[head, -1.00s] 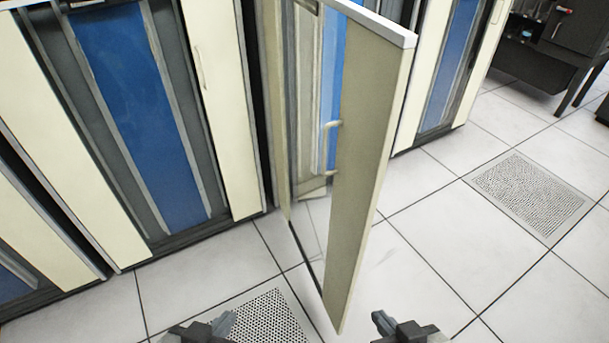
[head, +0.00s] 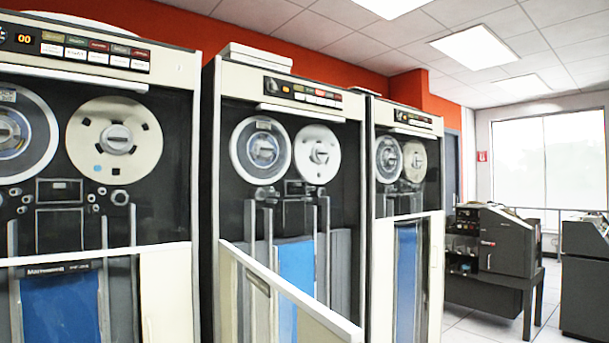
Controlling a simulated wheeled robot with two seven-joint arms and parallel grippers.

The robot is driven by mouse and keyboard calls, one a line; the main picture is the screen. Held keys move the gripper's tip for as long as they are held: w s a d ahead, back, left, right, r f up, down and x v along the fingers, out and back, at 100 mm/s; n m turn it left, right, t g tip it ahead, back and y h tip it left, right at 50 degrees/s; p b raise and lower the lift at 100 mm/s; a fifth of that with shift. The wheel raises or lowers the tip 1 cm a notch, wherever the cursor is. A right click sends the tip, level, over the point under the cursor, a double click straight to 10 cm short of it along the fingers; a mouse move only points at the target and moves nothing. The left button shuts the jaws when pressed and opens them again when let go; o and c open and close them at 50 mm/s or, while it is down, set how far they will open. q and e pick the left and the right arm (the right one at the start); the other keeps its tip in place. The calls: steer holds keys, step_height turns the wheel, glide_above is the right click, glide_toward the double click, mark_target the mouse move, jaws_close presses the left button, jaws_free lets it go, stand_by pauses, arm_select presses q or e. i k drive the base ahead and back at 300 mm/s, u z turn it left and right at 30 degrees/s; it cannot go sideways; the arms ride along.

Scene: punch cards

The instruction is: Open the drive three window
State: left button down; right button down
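Tape drives stand in a row. The nearest drive (head: 172,215) fills the left, a middle drive (head: 339,185) stands beside it, and a farther drive (head: 428,200) is at the right. Each shows two reels in its upper half under a control panel. The upper windows look closed, with a pale strip along the top of the middle one (head: 311,113). The middle drive's lower door (head: 300,318) is swung outward. I cannot read which drive is number three. Neither of my grippers is in the current view.
The open lower door juts into the space before the middle drive. Dark machines on a table (head: 490,255) stand at the right, with another machine (head: 585,280) at the right edge. Some floor (head: 468,328) shows between the drives and that table.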

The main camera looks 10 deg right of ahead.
mark_target(260, 107)
steer(key=z, duration=2)
steer(key=i, duration=3.1)
steer(key=u, duration=3.4)
steer(key=i, duration=0.15)
steer(key=u, duration=0.15)
